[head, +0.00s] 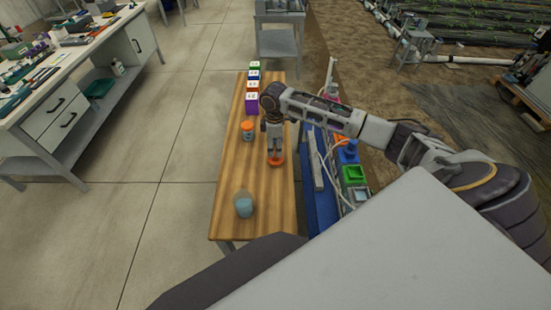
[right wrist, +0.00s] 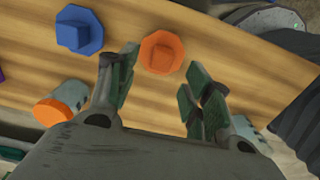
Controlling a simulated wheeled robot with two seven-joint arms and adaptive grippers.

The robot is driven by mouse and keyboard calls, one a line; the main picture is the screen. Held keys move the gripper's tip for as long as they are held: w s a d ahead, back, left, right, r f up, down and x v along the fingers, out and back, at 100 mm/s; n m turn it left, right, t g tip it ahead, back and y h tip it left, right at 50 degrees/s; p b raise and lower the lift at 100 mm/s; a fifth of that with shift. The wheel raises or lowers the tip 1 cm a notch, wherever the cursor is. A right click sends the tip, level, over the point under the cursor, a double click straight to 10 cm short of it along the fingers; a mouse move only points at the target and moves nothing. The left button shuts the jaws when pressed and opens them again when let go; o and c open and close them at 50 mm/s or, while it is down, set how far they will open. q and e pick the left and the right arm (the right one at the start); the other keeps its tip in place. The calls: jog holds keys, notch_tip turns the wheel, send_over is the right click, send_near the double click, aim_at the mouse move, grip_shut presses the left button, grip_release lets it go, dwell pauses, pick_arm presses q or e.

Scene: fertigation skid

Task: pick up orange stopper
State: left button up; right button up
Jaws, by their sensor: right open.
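The orange stopper (head: 277,161) stands on the wooden bench, with a wide octagonal flange and a raised middle. In the right wrist view the orange stopper (right wrist: 162,52) lies just beyond the fingertips, roughly in line with the gap between them. My right gripper (head: 274,153) points down over it, and the fingers partly cover it in the head view. In the right wrist view the right gripper (right wrist: 160,88) has its fingers spread with nothing between them. A blue stopper (right wrist: 78,30) of like shape sits left of the orange one. My left gripper is not in view.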

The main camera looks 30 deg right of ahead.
jog(key=shift+s+d+f, duration=0.1)
jog(key=shift+s+f, duration=0.05)
jog(key=shift+f, duration=2.45)
jog(key=c, duration=0.9)
